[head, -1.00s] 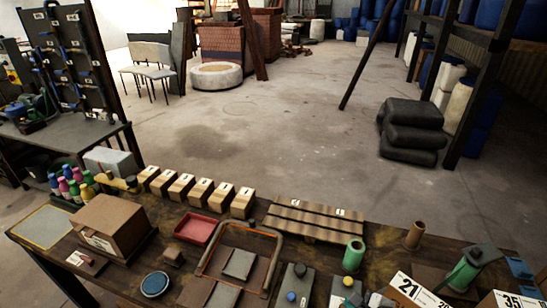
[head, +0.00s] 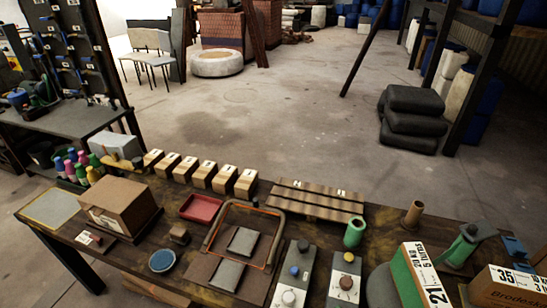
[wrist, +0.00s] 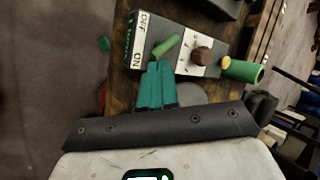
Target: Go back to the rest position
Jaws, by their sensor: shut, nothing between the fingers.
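My gripper (wrist: 156,84) shows in the wrist view as two teal fingers side by side, shut with nothing between them. Its fingertips are in front of a grey control box (wrist: 150,48) with an OFF/ON label, a green lever (wrist: 166,45) and a brown knob (wrist: 202,55). Whether the fingertips touch the box cannot be told. A green cylinder (wrist: 243,71) is right of the box. My gripper does not show clearly in the head view.
A wooden workbench (head: 130,262) fills the near area. It bears a cardboard box (head: 120,207), a red tray (head: 201,208), wooden blocks (head: 200,174), a slatted board (head: 315,198), knob panels (head: 345,280) and a green cylinder (head: 354,232). Black sacks (head: 413,118) lie beyond; the middle floor is open.

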